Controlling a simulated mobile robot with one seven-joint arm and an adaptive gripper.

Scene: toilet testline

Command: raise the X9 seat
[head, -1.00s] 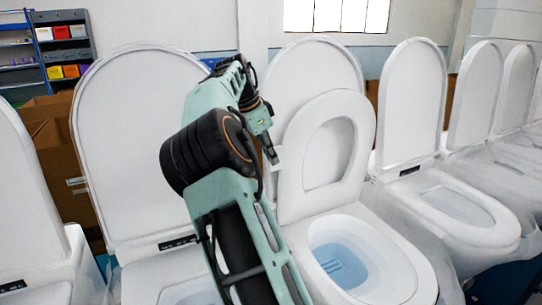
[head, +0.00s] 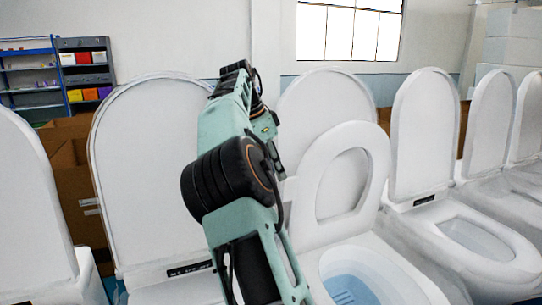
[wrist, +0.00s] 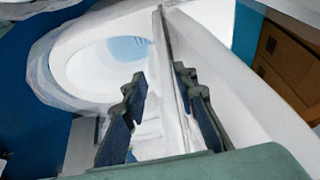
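The toilet in the middle of the head view has its white seat ring (head: 314,190) standing up, leaning back near its raised white lid (head: 308,95). Its bowl (head: 350,283) is uncovered below. No X9 label can be read. In the wrist view, my gripper (wrist: 165,115) has its dark fingers apart on either side of a thin upright white edge (wrist: 168,55). I cannot tell whether that edge belongs to the seat or the lid, or whether the fingers touch it. A white bowl (wrist: 85,68) shows beyond. In the head view my fingertips are mostly hidden by my arm.
Other toilets with raised lids stand close on both sides, one lid at left (head: 150,170) and one at right (head: 423,130). Cardboard boxes (head: 75,185) stand behind. A shelf with coloured bins (head: 85,70) is at the back left.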

